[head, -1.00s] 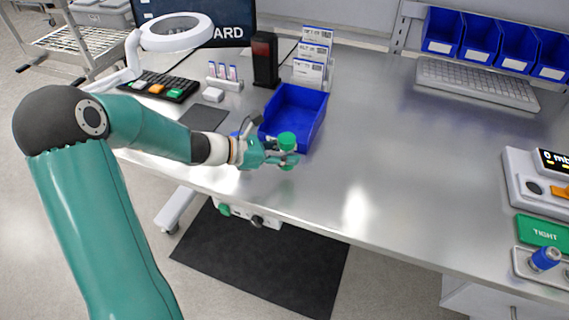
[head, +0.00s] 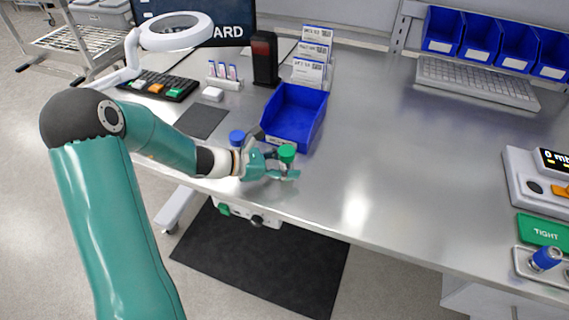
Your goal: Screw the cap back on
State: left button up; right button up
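My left gripper (head: 288,167) is low over the front part of the steel table, just in front of the blue bin. A round green cap (head: 287,152) sits between its fingers and has moved together with them, so the gripper appears shut on it. What is under the cap is hidden by the fingers. A small blue-topped piece (head: 237,138) shows behind my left wrist, its lower part hidden. At the far right, a blue-topped fitting (head: 546,258) stands tilted in a metal holder. My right gripper is not in view.
An open blue bin (head: 293,118) stands behind the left gripper. A black signal post (head: 265,60), label cards (head: 310,65) and a dark pad (head: 201,121) are near. A green "TIGHT" sign (head: 543,231) is far right. The table's middle (head: 400,165) is clear.

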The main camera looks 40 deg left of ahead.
pick_arm(q)
jog(key=shift+a+r, duration=0.1)
jog(key=shift+r, duration=0.1)
jog(key=v, duration=1.2)
jog(key=shift+s+f+b, duration=0.1)
jog(key=shift+f+b, duration=0.05)
jog(key=shift+b, duration=0.2)
